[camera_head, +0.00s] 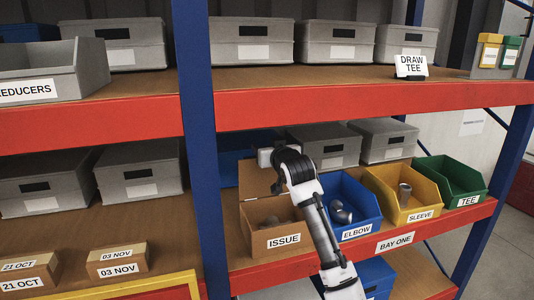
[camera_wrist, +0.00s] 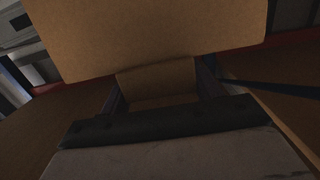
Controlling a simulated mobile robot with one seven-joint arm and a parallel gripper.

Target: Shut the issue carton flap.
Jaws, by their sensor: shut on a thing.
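The issue carton (camera_head: 281,240) is an open brown cardboard box with an ISSUE label on its front, on the lower shelf just right of the blue upright. Its flap (camera_head: 254,180) stands up at the carton's back left. Grey fittings lie inside, partly hidden by my arm. My gripper (camera_head: 266,157) is at the flap's upper edge, shut on the flap. In the wrist view, brown cardboard (camera_wrist: 155,82) shows between my two fingers (camera_wrist: 160,88), and a large brown panel (camera_wrist: 150,40) fills the top. The exact contact is dark and hard to see.
A blue ELBOW bin (camera_head: 357,232), yellow SLEEVE bin (camera_head: 407,214) and green TEE bin (camera_head: 466,200) stand to the right. Grey lidded boxes (camera_head: 325,143) stand behind. The blue upright (camera_head: 200,150) is close on the left, and the upper shelf's red beam (camera_head: 350,106) runs overhead.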

